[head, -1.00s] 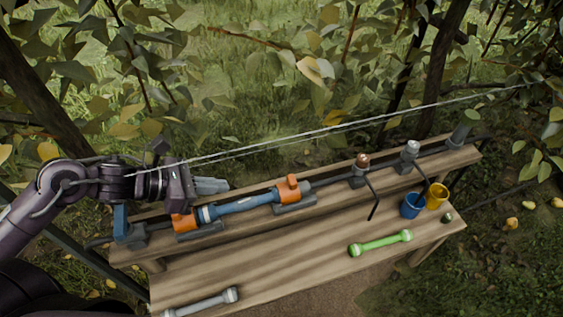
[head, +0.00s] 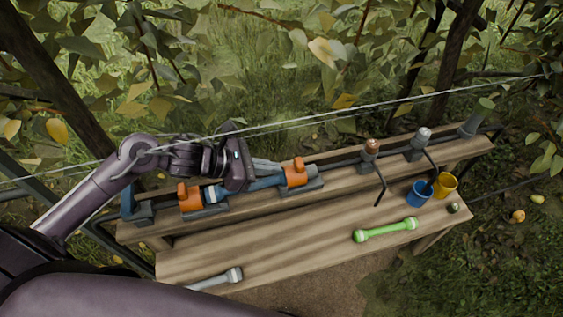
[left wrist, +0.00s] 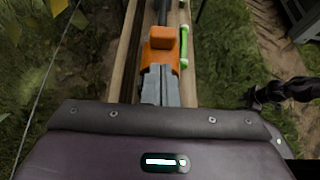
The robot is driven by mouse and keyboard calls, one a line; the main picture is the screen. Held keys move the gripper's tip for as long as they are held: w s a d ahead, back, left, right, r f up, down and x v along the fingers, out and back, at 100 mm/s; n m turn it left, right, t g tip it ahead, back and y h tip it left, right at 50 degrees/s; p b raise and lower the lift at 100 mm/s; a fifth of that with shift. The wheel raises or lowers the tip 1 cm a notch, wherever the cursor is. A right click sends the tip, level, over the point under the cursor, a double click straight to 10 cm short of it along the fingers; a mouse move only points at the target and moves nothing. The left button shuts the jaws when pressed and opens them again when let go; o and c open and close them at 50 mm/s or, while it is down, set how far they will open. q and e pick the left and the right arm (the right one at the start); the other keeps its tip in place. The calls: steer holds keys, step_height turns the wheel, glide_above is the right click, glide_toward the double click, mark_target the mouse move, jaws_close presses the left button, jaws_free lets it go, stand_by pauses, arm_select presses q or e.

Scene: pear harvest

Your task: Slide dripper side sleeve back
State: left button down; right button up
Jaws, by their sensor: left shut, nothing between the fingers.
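A blue tube (head: 266,184) lies along the raised back board of the bench, between a left orange block (head: 188,196) and a right orange block (head: 297,173). Both blocks sit on dark grey cradles. The right block is on the side of the upright drippers. I cannot tell which part is the side sleeve. My left gripper (head: 276,168) is shut and empty above the tube, its tips close to the right block. In the left wrist view, the shut fingers (left wrist: 160,74) point at the orange block (left wrist: 162,42); contact is unclear. My gripper hides part of the tube.
A copper-topped dripper (head: 371,148) and a silver-topped one (head: 421,139) stand further right on the black hose. A blue cup (head: 419,194), a yellow cup (head: 446,184), a green connector (head: 386,230) and a grey connector (head: 218,279) are on the bench.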

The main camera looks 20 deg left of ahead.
mark_target(302, 161)
arm_select(q)
steer(key=shift+w+d+r, duration=0.1)
steer(key=shift+w+d, duration=0.3)
steer(key=shift+d, duration=0.2)
steer(key=shift+w+d+r, duration=0.1)
steer(key=shift+w+d, duration=0.25)
steer(key=shift+d, duration=0.2)
steer(key=shift+d+f, duration=0.1)
steer(key=shift+d, duration=0.05)
arm_select(e)
steer(key=s, duration=0.2)
steer(key=shift+s+d+f, duration=0.3)
steer(key=shift+f, duration=0.05)
steer(key=shift+w, duration=0.15)
arm_select(q)
steer(key=shift+w+d+f, duration=0.1)
steer(key=shift+w+d, duration=0.05)
steer(key=shift+w, duration=0.05)
steer(key=w+d+b, duration=0.2)
steer(key=d, duration=0.1)
arm_select(e)
steer(key=w+a+r, duration=0.1)
steer(key=w, duration=0.5)
steer(key=shift+a+r, duration=0.2)
steer(key=shift+r, duration=0.15)
